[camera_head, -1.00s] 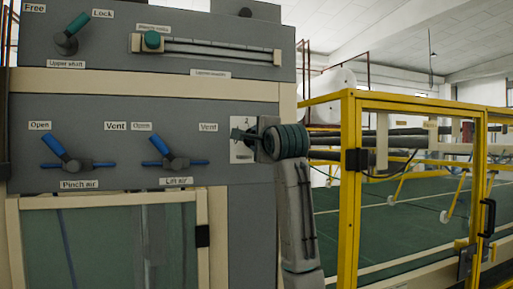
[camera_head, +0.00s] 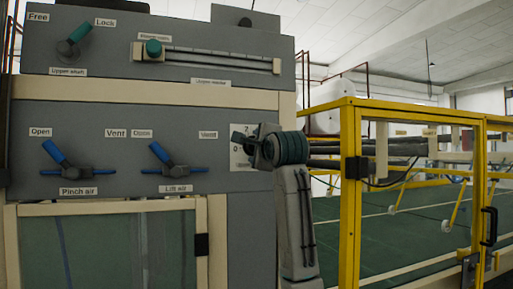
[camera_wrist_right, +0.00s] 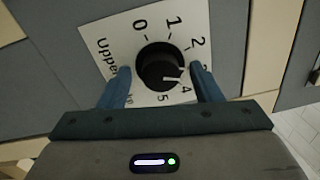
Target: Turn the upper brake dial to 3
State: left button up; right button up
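The upper brake dial is a round black knob (camera_wrist_right: 160,66) on a white plate (camera_wrist_right: 118,42), printed with 0, 1, 2, 4 and 5 in the right wrist view. A white mark on the knob points toward the lower right, near the 4. My right gripper (camera_wrist_right: 162,72) has its two blue fingers apart, one on each side of the knob, with a small gap showing at both sides. The right finger covers the place between 2 and 4. In the head view, my right gripper (camera_head: 248,147) is at the plate (camera_head: 236,159) and hides the knob. My left gripper is not in view.
Left of the dial are the blue lift air lever (camera_head: 162,154) and pinch air lever (camera_head: 54,152). Above are the green upper shaft lever (camera_head: 76,38) and a slider (camera_head: 153,48). A yellow frame (camera_head: 348,190) stands right of my right arm.

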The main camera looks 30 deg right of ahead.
jog(key=b+v, duration=0.4)
jog(key=v, duration=0.7)
jog(key=shift+w+f, duration=0.1)
jog(key=shift+w, duration=0.05)
